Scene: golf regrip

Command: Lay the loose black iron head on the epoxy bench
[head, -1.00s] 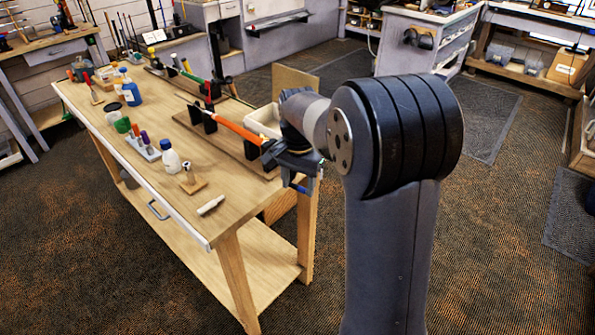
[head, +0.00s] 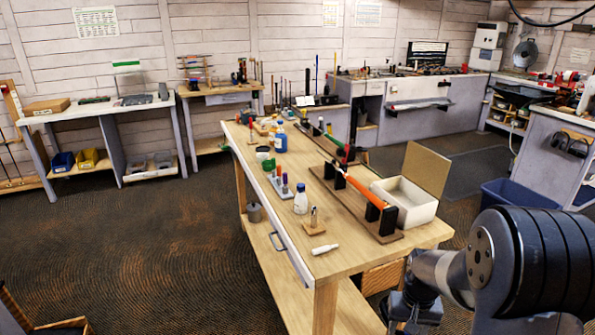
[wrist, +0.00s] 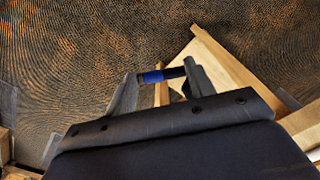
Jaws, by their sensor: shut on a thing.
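My gripper (wrist: 155,82) is shut on a small dark piece with a blue band (wrist: 153,76). The piece spans between the fingers in the wrist view, above the carpet. Its full shape is hidden, so I cannot tell surely that it is the black iron head. In the head view my gripper (head: 412,308) is at the lower right, beside the near right end of the wooden bench (head: 345,255). A white-topped bench (head: 95,112) stands at the far left with dark items on it. No readable label shows which one is the epoxy bench.
The wooden bench bears bottles, an orange-shafted club (head: 358,190) in black supports and an open white box (head: 405,203). Another wooden bench (head: 222,90) stands by the back wall. A blue bin (head: 525,198) is at right. Carpet (head: 130,235) is open at left.

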